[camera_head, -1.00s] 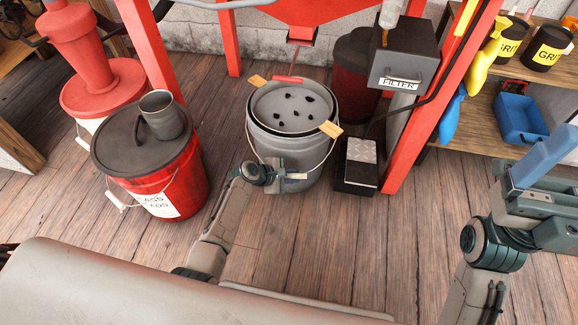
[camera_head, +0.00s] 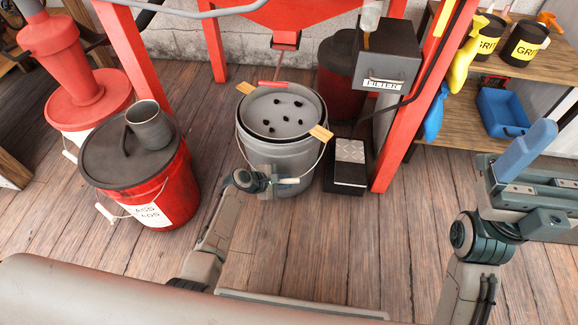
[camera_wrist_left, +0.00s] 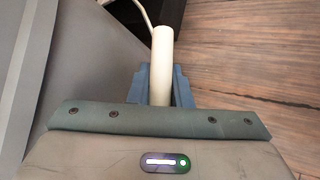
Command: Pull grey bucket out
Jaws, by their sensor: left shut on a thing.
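The grey bucket (camera_head: 283,157) stands on the plank floor below the red hopper frame. A round grey sieve with dark specks or holes (camera_head: 284,112) sits in its mouth, with two wooden tabs over the rim. My left gripper (camera_head: 279,183) is at the bucket's front side, shut on the pale grip of its wire handle. The left wrist view shows this grip (camera_wrist_left: 162,62) between blue fingers (camera_wrist_left: 163,88), with the bucket wall (camera_wrist_left: 85,60) close on the left. My right gripper (camera_head: 528,160) hangs at the right, away from the bucket; its jaw opening is unclear.
A red lidded bucket (camera_head: 182,190) with a grey cup on top stands left. A black pedal box (camera_head: 348,183) and a red post (camera_head: 397,150) are close on the right. The filter box (camera_head: 385,60) is behind them. Floor in front is free.

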